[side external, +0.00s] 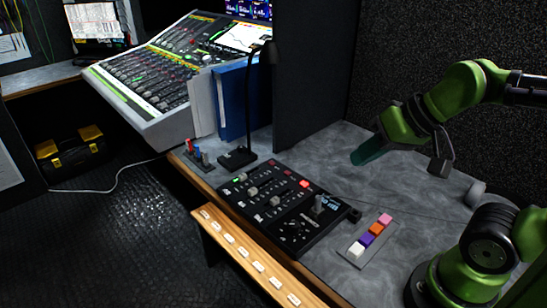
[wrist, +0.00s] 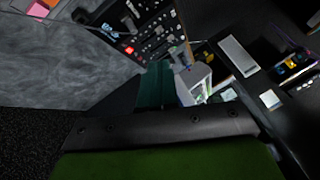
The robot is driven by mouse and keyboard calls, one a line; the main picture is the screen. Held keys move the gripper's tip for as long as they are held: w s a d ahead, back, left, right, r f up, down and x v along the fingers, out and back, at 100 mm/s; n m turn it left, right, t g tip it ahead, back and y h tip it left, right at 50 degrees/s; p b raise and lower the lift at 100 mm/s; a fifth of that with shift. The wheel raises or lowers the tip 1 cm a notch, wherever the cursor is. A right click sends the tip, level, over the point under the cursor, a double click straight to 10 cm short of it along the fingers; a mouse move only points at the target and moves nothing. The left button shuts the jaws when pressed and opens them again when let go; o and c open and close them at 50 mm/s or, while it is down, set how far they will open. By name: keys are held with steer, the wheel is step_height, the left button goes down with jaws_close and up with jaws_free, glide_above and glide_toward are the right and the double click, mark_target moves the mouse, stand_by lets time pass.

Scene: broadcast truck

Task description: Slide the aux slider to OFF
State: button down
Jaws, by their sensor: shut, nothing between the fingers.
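A black control panel (side external: 296,212) lies on the grey desk, with several grey slider knobs (side external: 252,191), a red lit button (side external: 304,184), a green light and a small joystick (side external: 318,204). Its labels are too small to read, so I cannot tell which knob is the aux slider or how it is set. The panel also shows at the top of the wrist view (wrist: 143,38). My gripper (side external: 364,156) has teal fingers, shut and empty. It is above the desk to the right of and behind the panel, touching nothing. The fingers show in the wrist view (wrist: 155,86).
A button box (side external: 371,240) with coloured buttons sits right of the panel. A gooseneck microphone (side external: 238,157), blue binder (side external: 235,100) and small coloured levers (side external: 196,154) stand behind the panel's left end. A dark partition (side external: 315,80) rises behind. Open desk lies between panel and gripper.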

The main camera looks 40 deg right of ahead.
stand_by(0.4)
steer(key=c, duration=1.5)
jaws_free()
steer(key=shift+a+f, duration=0.1)
steer(key=shift+f, duration=0.15)
steer(key=o, duration=0.4)
steer(key=shift+w+a+f+g, duration=0.15)
steer(key=shift+w+f+g, duration=0.15)
steer(key=shift+w, duration=0.3)
steer(key=shift+w+a+f+g, duration=0.1)
steer(key=shift+w+f+g, duration=0.1)
steer(key=shift+w+g, duration=0.3)
steer(key=m+g+h, duration=0.2)
steer(key=m+g, duration=0.4)
steer(key=m, duration=0.8)
glide_above(253, 189)
step_height(253, 189, down, 3)
step_height(253, 189, down, 16)
steer(key=shift+f, duration=0.2)
steer(key=shift+c, duration=0.3)
jaws_close()
